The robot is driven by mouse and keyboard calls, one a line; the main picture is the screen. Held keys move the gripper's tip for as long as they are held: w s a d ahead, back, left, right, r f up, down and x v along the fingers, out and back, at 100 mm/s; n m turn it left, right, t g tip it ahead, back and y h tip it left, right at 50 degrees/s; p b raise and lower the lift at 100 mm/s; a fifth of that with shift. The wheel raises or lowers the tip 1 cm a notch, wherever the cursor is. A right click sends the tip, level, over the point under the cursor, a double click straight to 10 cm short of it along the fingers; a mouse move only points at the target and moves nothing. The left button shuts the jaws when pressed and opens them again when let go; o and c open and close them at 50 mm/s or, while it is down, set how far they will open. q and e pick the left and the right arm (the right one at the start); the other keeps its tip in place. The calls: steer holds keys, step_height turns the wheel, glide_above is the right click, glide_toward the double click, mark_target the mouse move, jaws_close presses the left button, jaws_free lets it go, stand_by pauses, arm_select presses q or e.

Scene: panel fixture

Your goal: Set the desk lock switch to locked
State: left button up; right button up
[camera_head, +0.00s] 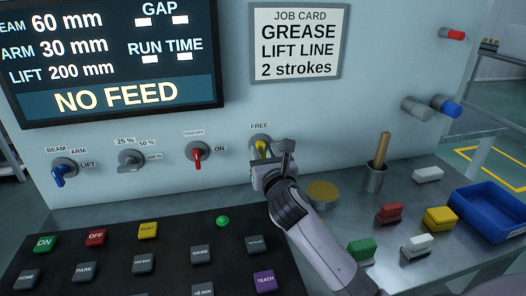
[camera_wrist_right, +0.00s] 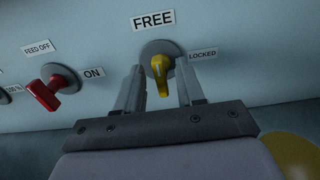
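The desk lock switch is a yellow knob (camera_wrist_right: 161,72) on a round grey base, with a FREE label (camera_wrist_right: 153,20) above it and a LOCKED label (camera_wrist_right: 202,54) to its right. Its handle stands nearly upright, in line with FREE; the white mark on it is near vertical. In the head view the knob (camera_head: 261,148) is partly hidden by my right gripper (camera_head: 270,164). In the right wrist view the gripper's two fingers (camera_wrist_right: 160,88) are apart, one on each side of the knob, with small gaps showing. My left gripper is not in view.
A red switch (camera_head: 197,155) with an ON label is left of the lock switch. A button console (camera_head: 120,225) lies in front. On the right of the desk are a cup with a wooden handle (camera_head: 376,178), several coloured blocks and a blue tray (camera_head: 490,208).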

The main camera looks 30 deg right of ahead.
steer(key=shift+w+d, duration=0.15)
steer(key=shift+w, duration=0.65)
jaws_close()
